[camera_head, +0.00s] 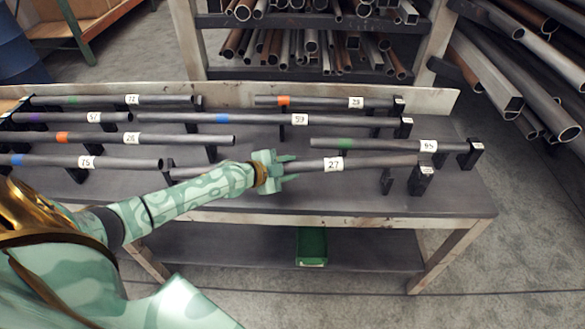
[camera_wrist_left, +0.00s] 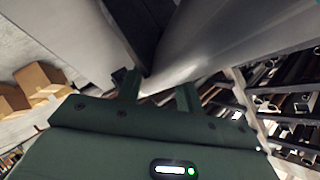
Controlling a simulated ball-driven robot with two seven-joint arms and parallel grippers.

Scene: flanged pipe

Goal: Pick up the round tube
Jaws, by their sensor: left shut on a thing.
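A grey round tube labelled 27 (camera_head: 372,162) lies lengthwise near the front edge of the table, one of several similar tubes. My left gripper (camera_head: 287,172) is shut on this tube, left of its white label, and the gripper hides part of it. In the left wrist view the tube (camera_wrist_left: 205,50) runs between the two fingers of the gripper (camera_wrist_left: 160,92). I cannot tell whether the tube is clear of its black supports. My right gripper is not in view.
Several labelled tubes, such as 59 (camera_head: 265,119) and 95 (camera_head: 390,146), lie behind on black supports (camera_head: 421,180). A shelf of pipes (camera_head: 310,20) stands behind the table (camera_head: 450,198). A green box (camera_head: 311,246) sits on the lower shelf.

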